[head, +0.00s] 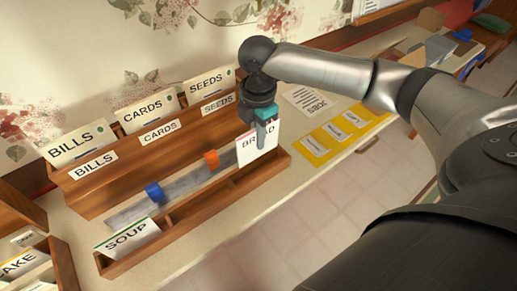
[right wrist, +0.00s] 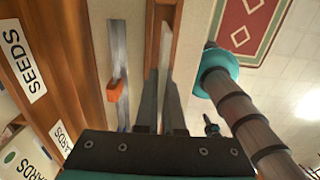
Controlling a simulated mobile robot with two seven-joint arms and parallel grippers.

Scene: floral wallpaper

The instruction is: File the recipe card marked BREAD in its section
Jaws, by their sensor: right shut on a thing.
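The white BREAD card (head: 252,152) stands upright at the right end of a long, low wooden rack (head: 185,232). My right gripper (head: 264,140) is shut on the card from above and hides part of its lettering. In the right wrist view, the card's pale edge (right wrist: 166,45) shows beyond the fingers (right wrist: 162,85), over the wooden rack (right wrist: 177,50). I cannot tell whether its lower edge rests in the rack. A SOUP card (head: 128,237) stands at the rack's left end. A CAKE card (head: 22,266) sits in a box at the lower left. My left gripper is out of view.
Behind the rack, a wooden sorter (head: 120,172) holds cards labelled BILLS, CARDS and SEEDS. A grey metal strip (head: 180,188) with blue (head: 154,192) and orange (head: 211,159) pieces lies between. Yellow labelled cards (head: 345,128) and a printed sheet (head: 305,99) lie to the right.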

